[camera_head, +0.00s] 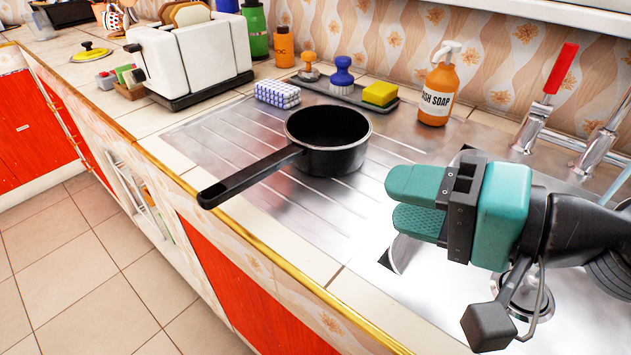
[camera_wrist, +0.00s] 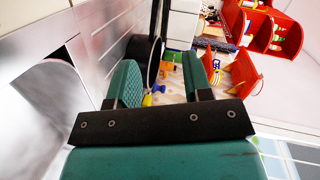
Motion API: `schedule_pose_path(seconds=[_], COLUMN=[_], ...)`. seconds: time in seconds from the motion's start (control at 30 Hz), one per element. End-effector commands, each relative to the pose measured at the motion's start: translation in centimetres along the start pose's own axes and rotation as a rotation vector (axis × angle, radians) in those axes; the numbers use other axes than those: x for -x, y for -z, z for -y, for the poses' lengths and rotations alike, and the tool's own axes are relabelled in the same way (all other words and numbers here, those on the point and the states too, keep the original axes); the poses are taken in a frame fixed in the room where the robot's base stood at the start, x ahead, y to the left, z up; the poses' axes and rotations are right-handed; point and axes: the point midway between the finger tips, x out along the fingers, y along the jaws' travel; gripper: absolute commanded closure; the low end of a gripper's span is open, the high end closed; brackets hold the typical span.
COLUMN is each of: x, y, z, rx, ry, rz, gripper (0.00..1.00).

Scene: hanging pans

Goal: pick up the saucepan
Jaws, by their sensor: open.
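A black saucepan (camera_head: 327,139) stands upright on the ribbed steel drainboard (camera_head: 225,137). Its long black handle (camera_head: 250,175) points to the lower left and reaches over the counter's front edge. My gripper (camera_head: 415,203), with teal fingers, is to the right of the pan, above the sink side, apart from it. The fingers are open with nothing between them. In the wrist view, my gripper (camera_wrist: 160,82) shows two teal fingers apart, and the dark saucepan (camera_wrist: 145,52) lies beyond them, partly hidden by the left finger.
An orange soap bottle (camera_head: 437,92), a tray with a yellow sponge (camera_head: 380,93) and brushes, and a blue-white sponge (camera_head: 277,94) stand behind the pan. A white toaster (camera_head: 190,55) is at the back left. The red-handled tap (camera_head: 545,100) rises at right.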

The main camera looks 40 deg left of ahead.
Motion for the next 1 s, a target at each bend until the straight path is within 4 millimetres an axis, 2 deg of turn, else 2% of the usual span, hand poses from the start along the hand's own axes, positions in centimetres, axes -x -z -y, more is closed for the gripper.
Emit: schedule_pose_path(seconds=[0.03, 0.13, 0.27, 0.47, 0.8, 1.0], x=[-2.2, -4.4, -5.7, -8.1, -15.3, -17.3], y=[-0.4, 0.1, 0.5, 1.1, 2.5, 2.9], z=[-2.5, -3.9, -4.8, -3.9, -2.4, -2.3], rx=[-0.081, -0.217, -0.316, -0.335, -0.333, -0.335], ry=[0.06, 0.153, 0.211, 0.225, 0.224, 0.222], rz=[-0.025, -0.089, -0.138, -0.147, -0.147, -0.15], gripper=[0.54, 0.54, 0.54, 0.54, 0.54, 0.54])
